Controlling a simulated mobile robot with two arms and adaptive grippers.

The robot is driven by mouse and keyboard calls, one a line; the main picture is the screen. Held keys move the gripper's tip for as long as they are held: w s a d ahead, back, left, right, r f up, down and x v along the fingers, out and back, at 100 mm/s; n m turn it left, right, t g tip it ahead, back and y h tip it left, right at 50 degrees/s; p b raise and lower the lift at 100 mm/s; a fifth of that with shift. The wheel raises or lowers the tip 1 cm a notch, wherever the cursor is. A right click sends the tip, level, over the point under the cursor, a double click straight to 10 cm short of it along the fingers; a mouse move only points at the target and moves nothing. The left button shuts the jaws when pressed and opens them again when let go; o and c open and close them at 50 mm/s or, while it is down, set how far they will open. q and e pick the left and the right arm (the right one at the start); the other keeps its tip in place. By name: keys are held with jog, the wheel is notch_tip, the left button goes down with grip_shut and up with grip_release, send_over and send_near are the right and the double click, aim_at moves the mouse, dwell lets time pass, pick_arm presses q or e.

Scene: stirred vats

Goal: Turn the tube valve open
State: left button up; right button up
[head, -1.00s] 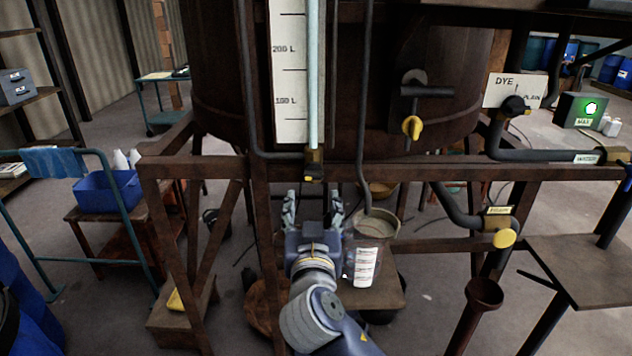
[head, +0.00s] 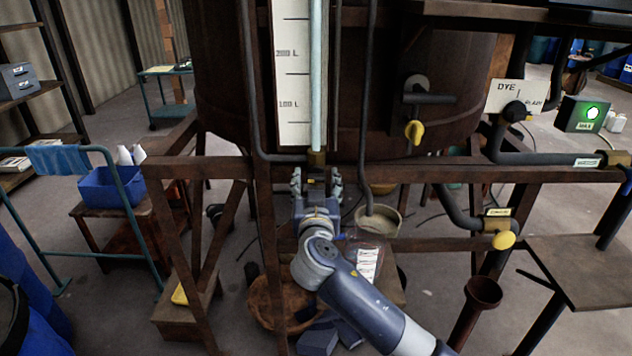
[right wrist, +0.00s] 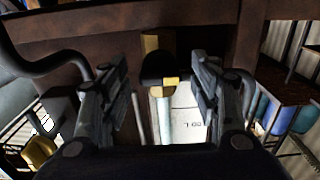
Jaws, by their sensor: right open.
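The tube valve (head: 317,158) is a small brass fitting at the foot of the clear sight tube (head: 316,80), beside the white litre scale (head: 291,95). In the right wrist view its dark round end and yellow piece (right wrist: 160,72) show between my fingers, with the tube and scale behind. My right gripper (head: 316,178) points up just below the valve, fingers spread on either side. In the right wrist view the open gripper (right wrist: 161,84) shows gaps on both sides and no clear contact. My left gripper is out of view.
A rusty frame beam (head: 230,168) runs across at the valve's height. A bucket (head: 380,221) and a labelled clear container (head: 367,262) stand close right of my gripper. A yellow-handled tap (head: 414,130) and a thin pipe (head: 366,120) are to the right.

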jog(key=c, duration=1.1)
jog(key=shift+o, duration=0.3)
